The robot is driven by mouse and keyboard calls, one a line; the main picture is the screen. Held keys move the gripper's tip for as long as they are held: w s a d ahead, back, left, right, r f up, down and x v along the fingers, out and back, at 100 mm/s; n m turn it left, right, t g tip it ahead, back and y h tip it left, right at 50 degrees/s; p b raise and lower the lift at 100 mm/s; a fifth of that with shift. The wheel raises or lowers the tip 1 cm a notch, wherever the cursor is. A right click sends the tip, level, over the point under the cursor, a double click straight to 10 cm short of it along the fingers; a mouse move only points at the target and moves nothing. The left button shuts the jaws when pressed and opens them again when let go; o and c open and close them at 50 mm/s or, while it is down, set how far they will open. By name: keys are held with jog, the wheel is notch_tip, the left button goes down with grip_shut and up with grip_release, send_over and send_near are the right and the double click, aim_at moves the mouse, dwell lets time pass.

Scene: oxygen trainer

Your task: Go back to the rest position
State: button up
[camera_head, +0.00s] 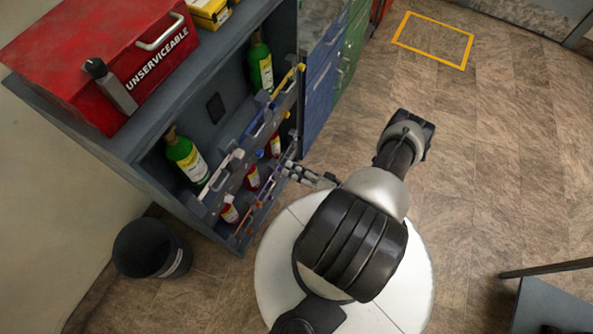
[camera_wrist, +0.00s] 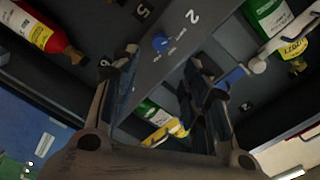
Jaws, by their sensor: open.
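My gripper (camera_head: 303,173) is at the front of a grey rack (camera_head: 150,145), near its lower shelf, in the head view. In the wrist view my gripper (camera_wrist: 162,68) has its two fingers apart, with nothing held between them. Beyond the fingers are the rack's numbered panel (camera_wrist: 185,28) with a blue knob, and a green bottle with a yellow label (camera_wrist: 160,128) farther in. My arm reaches over my round white base in the head view. Whether the fingertips touch the rack cannot be told.
Green bottles (camera_head: 187,158) and small red bottles (camera_head: 229,210) stand in the rack. A red box (camera_head: 95,60) marked UNSERVICEABLE sits on top. A black bin (camera_head: 150,248) is at the lower left. A dark table (camera_head: 550,305) is at the lower right. The right floor is mostly clear.

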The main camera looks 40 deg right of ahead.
jog(key=shift+s+d, duration=0.1)
jog(key=shift+s, duration=0.3)
jog(key=w+a+r+n+g+y, duration=0.25)
jog(key=r+g, duration=0.25)
jog(key=r, duration=0.5)
jog(key=w+a+r+n+g+y, duration=0.1)
jog(key=w+a+r+n+g, duration=0.3)
jog(key=r, duration=0.6)
jog(key=a+r+n+g+y, duration=0.15)
jog(key=r+g, duration=0.35)
jog(key=r, duration=0.5)
jog(key=s+a+r+t+h, duration=0.1)
jog(key=s+a+r+h, duration=0.3)
jog(key=s+r, duration=0.3)
jog(key=s+a+r+t+h, duration=0.1)
jog(key=s+a+r+h, duration=0.3)
jog(key=r, duration=0.9)
jog(key=shift+s+a+n+h, duration=0.15)
jog(key=shift+s+n+h, duration=0.25)
jog(key=shift+s+h, duration=1.2)
jog(key=shift+s+r, duration=0.1)
jog(key=shift+s, duration=0.05)
